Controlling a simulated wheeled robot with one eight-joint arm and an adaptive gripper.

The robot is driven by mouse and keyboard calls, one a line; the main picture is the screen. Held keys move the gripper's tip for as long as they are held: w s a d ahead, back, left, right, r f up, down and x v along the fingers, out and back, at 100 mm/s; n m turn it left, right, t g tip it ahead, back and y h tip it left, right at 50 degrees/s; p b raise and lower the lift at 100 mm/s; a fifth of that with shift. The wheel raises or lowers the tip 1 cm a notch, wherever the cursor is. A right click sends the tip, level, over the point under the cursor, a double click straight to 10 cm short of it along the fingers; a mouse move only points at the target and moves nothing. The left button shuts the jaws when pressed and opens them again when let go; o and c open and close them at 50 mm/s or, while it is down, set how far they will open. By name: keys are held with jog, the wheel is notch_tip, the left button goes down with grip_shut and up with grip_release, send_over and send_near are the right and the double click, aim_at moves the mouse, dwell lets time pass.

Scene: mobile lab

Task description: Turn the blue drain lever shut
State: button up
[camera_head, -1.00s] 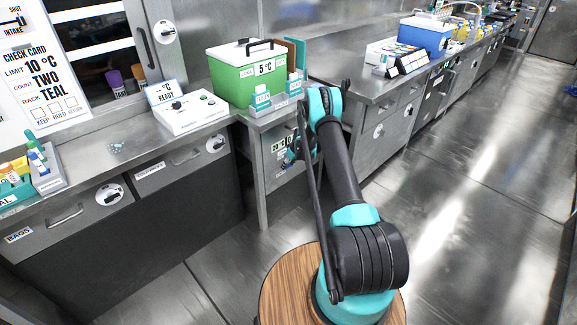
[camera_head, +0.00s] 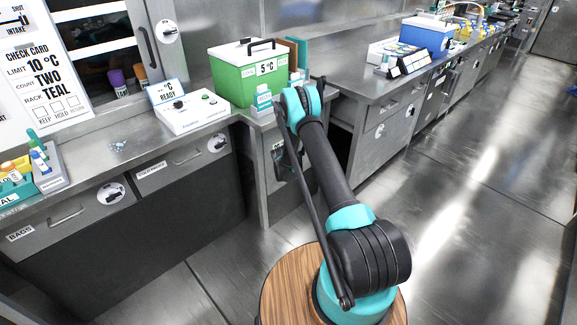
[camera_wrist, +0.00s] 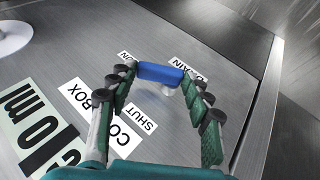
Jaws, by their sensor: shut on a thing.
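The blue drain lever (camera_wrist: 160,73) shows in the wrist view as a short blue bar on a grey metal panel, on a pale stub. My gripper (camera_wrist: 159,78) has its two green fingers on either end of the bar, shut on it. The bar lies nearly level across the wrist picture, from fingertip to fingertip. A "SHUT" label (camera_wrist: 143,118) sits below it, and a partly hidden "DRAIN" label (camera_wrist: 187,68) lies at upper right. In the head view, my arm hides the lever and most of my gripper.
A green box marked 5 °C (camera_head: 235,90) stands on the counter above. A white "READY" device (camera_head: 192,113) is to its left. The floor (camera_head: 450,240) at right is clear.

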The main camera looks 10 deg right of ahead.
jog(key=shift+s+a+f+n+t+h, duration=0.1)
jog(key=shift+s+a+n+t+h, duration=0.1)
jog(key=shift+t+h, duration=0.4)
jog(key=shift+s+a+n+t+h, duration=0.1)
jog(key=shift+a+n+t+h, duration=0.1)
jog(key=shift+t+h, duration=0.35)
jog(key=o, duration=1.2)
jog(key=shift+c, duration=0.2)
notch_tip(320, 180, up, 10)
